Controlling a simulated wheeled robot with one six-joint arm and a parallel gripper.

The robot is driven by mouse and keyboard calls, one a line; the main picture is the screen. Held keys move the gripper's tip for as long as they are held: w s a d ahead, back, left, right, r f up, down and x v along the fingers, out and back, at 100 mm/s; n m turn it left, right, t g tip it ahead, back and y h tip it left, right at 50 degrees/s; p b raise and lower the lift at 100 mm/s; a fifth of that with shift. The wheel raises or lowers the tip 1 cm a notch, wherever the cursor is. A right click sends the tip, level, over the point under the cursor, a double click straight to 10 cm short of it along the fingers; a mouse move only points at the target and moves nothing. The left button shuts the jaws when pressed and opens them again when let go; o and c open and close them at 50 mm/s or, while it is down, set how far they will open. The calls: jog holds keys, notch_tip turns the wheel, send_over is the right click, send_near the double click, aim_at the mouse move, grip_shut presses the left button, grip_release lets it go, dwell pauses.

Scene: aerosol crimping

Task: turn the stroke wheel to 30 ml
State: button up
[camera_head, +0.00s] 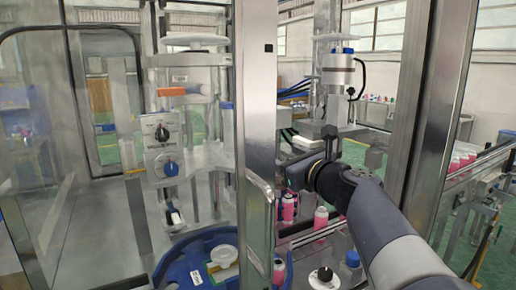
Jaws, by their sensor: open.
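A white handwheel (195,41) sits on top of the left machine unit behind the glass. A second pale wheel (334,37) tops the right unit, above a metal cylinder (338,70). Which one is the stroke wheel, and any ml scale, I cannot read. A panel on the left unit carries a black dial knob (162,134) and a blue knob (171,168). My arm reaches in from the lower right. My gripper (294,170) is near the door post, below both wheels and touching neither; it is open, its fingers hard to make out.
A metal door post (255,120) with a handle (262,190) stands left of my gripper. Another frame post (430,110) rises at right. Pink cans (321,218) stand below my arm. A blue round table (170,265) is at lower left. A black knob (325,274) is at the bottom.

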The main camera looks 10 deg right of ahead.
jog(key=p+x, duration=0.1)
jog(key=x, duration=0.8)
jog(key=shift+w+a, duration=0.15)
jog(key=shift+w, duration=0.2)
jog(key=shift+f, duration=0.1)
jog(key=shift+c, duration=0.2)
jog(key=c, duration=1)
jog(key=shift+o, duration=0.2)
jog(key=shift+f+n+b, duration=0.1)
jog(key=shift+n+b, duration=6.45)
jog(key=shift+n, duration=2.25)
